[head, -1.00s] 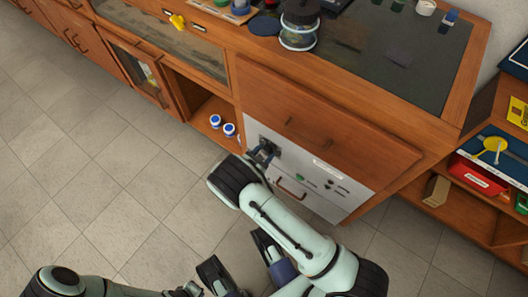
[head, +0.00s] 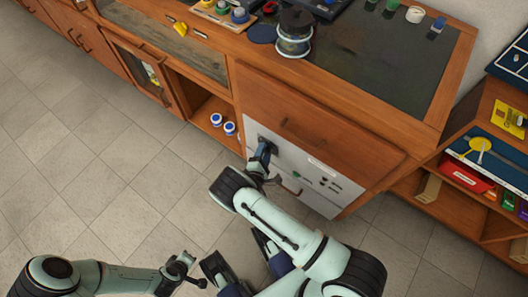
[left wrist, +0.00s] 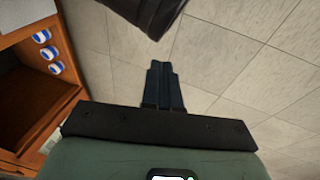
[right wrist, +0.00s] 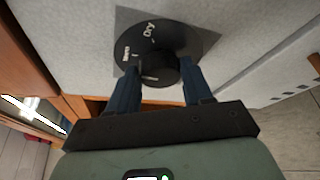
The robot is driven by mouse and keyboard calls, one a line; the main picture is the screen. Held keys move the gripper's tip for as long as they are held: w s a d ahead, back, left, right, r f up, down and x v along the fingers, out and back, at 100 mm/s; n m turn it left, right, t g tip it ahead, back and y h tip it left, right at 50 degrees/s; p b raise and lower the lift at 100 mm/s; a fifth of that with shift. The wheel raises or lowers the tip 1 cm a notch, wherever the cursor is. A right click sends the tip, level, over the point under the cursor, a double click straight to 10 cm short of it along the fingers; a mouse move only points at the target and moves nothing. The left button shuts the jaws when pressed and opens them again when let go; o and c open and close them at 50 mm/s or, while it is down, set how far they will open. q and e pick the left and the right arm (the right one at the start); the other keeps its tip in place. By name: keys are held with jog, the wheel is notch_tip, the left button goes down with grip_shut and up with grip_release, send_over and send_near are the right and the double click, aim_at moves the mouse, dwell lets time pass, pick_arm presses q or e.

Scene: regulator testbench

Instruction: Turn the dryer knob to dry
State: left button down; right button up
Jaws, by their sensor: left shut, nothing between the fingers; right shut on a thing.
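The dryer knob (right wrist: 152,45) is a black round dial on a dark square plate, with white lettering that includes "Dry". My right gripper (right wrist: 160,82) is shut on the knob's raised grip, one blue finger on each side. In the head view my right gripper (head: 264,155) reaches the white dryer panel (head: 318,181) at its upper left and mostly hides the knob. My left gripper (left wrist: 162,72) is shut and empty above the floor; in the head view it shows at the lower left (head: 203,283), away from the dryer. The knob's exact setting is hard to read.
A wooden drawer front (head: 310,125) lies directly above the panel. White-and-blue jars (head: 229,128) stand in the open shelf left of it. Tiled floor (head: 110,200) is clear at the left.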

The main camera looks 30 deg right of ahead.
jog(key=shift+s+f+m+t, duration=0.15)
jog(key=shift+m+t, duration=0.15)
jog(key=shift+m, duration=0.5)
jog(key=shift+f+m+t+h, duration=0.15)
jog(key=shift+m+t+h, duration=0.2)
jog(key=shift+m, duration=0.75)
jog(key=m, duration=0.2)
jog(key=m+t+h, duration=0.1)
jog(key=m, duration=0.2)
jog(key=shift+f+h+b, duration=0.2)
jog(key=shift+h+b, duration=0.05)
jog(key=shift+b, duration=0.15)
pick_arm(q)
jog(key=shift+w+a+f, duration=0.15)
jog(key=shift+a+f, duration=0.15)
jog(key=shift+f, duration=0.3)
pick_arm(e)
jog(key=shift+m+h, duration=0.3)
jog(key=shift+m, duration=0.3)
jog(key=o, duration=1)
jog(key=shift+o, duration=0.2)
